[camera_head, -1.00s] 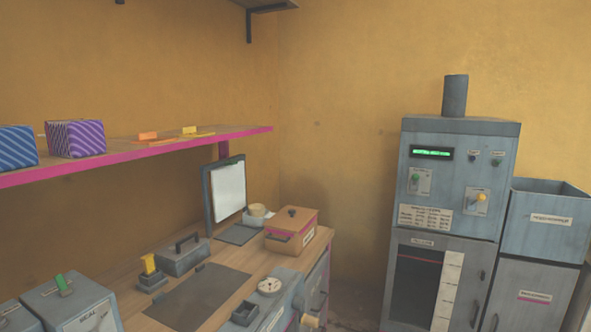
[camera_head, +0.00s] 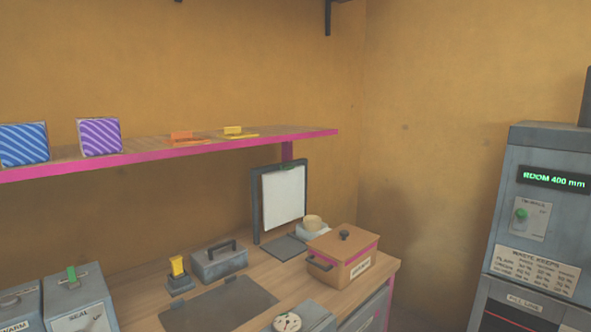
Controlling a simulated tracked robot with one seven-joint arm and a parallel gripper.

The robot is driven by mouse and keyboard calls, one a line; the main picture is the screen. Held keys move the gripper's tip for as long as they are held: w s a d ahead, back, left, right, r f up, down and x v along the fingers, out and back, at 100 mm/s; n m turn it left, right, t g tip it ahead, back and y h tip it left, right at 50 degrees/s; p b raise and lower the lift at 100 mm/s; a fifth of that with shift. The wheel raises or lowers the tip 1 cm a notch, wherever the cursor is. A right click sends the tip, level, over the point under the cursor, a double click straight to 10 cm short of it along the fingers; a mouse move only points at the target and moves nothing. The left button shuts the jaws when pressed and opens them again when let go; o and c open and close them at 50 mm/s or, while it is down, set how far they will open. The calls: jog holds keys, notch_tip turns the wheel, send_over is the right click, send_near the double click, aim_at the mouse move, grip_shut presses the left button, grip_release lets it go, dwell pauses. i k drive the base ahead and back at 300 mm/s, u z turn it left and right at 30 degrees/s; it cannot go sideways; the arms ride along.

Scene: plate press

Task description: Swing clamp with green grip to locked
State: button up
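A smaller green knob (camera_head: 521,214) is on the front panel of the tall grey machine at the right. My gripper is not in view.
The wooden bench (camera_head: 290,283) carries a dark flat mat (camera_head: 222,305), a grey handled block (camera_head: 219,263), a clipboard (camera_head: 284,199), a lidded box (camera_head: 343,258) and a dial (camera_head: 287,322). A shelf (camera_head: 270,142) overhangs it. The grey machine (camera_head: 548,240) stands right.

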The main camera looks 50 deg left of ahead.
aim_at(289, 167)
jog(key=u, duration=0.35)
jog(key=i, duration=1)
jog(key=u, duration=1.1)
jog(key=i, duration=0.85)
jog(key=u, duration=0.35)
jog(key=k, duration=0.8)
jog(key=u, duration=0.2)
jog(key=i, duration=0.8)
jog(key=z, duration=0.1)
